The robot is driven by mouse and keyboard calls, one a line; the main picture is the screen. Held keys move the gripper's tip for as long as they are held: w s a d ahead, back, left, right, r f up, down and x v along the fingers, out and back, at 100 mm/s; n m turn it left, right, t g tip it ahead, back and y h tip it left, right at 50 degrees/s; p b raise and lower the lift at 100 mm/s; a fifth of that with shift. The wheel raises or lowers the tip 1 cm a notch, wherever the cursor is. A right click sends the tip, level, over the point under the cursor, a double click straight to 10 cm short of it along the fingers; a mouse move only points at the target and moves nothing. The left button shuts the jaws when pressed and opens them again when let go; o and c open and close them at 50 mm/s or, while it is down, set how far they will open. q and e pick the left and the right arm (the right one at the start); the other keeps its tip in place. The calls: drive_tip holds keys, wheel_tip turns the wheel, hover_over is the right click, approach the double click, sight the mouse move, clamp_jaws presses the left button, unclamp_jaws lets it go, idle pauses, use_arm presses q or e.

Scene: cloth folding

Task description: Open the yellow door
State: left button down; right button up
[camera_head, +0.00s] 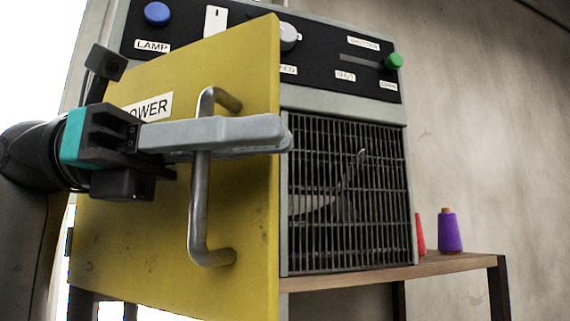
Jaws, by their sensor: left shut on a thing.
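The yellow door (165,237) stands at the left of the grey machine and juts out toward me, partly open. It carries a white label, partly hidden by my gripper, with "OWER" readable. A grey metal bar handle (198,222) is fixed upright on its face. My left gripper (285,134) comes in from the left, with its long grey fingers shut around the upper part of the handle. The fingertips reach just past the door's right edge. My right gripper is not in view.
The machine's black panel (330,75) has a blue button (157,13), a pale knob (287,37) and a green slider knob (393,61). A wire grille (345,200) covers its front. Purple (450,232) and red (420,235) spools stand on the wooden table (430,270). Space to the right is clear.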

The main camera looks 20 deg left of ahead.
use_arm(q)
drive_tip(key=s+a+m+g+y, duration=0.3)
drive_tip(key=s+a+m+g, duration=0.4)
drive_tip(key=s+a+g, duration=0.3)
drive_tip(key=shift+s+a+m+g+y+b, duration=0.35)
drive_tip(key=shift+s+g, duration=0.35)
drive_tip(key=shift+s, duration=1.55)
drive_tip(key=shift+r, duration=0.1)
drive_tip(key=c, duration=1.2)
unclamp_jaws()
drive_tip(key=shift+w+a, duration=0.1)
drive_tip(key=shift+p+v, duration=0.95)
drive_tip(key=shift+v, duration=6.65)
